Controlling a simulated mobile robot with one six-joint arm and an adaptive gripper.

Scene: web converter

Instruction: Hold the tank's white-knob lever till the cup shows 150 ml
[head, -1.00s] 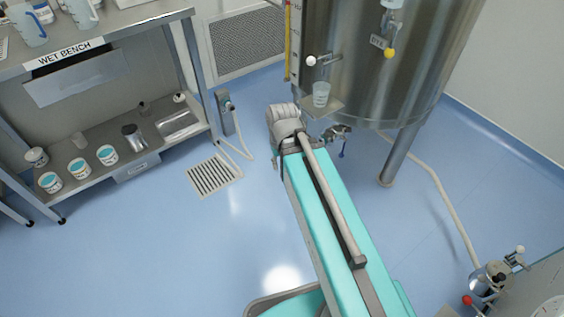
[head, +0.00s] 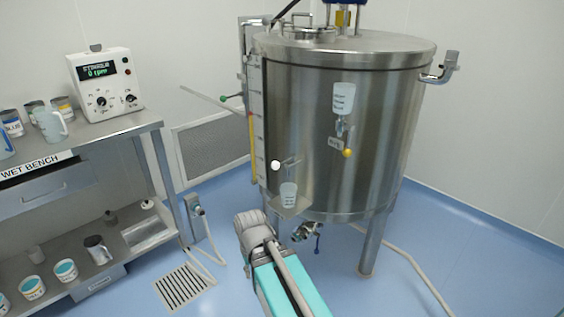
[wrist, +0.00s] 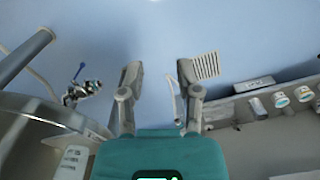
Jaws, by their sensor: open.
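The steel tank (head: 385,110) stands right of centre in the head view. Its white-knob lever (head: 276,165) sticks out on the tank's left front.
A second lever with a yellow knob (head: 347,153) sits right of the white one, under a small bottle (head: 343,98). A blue-handled valve (head: 308,232) hangs under the tank. The wet bench (head: 75,150) stands at left. Floor between bench and tank holds a drain grate (head: 184,288) and hose.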

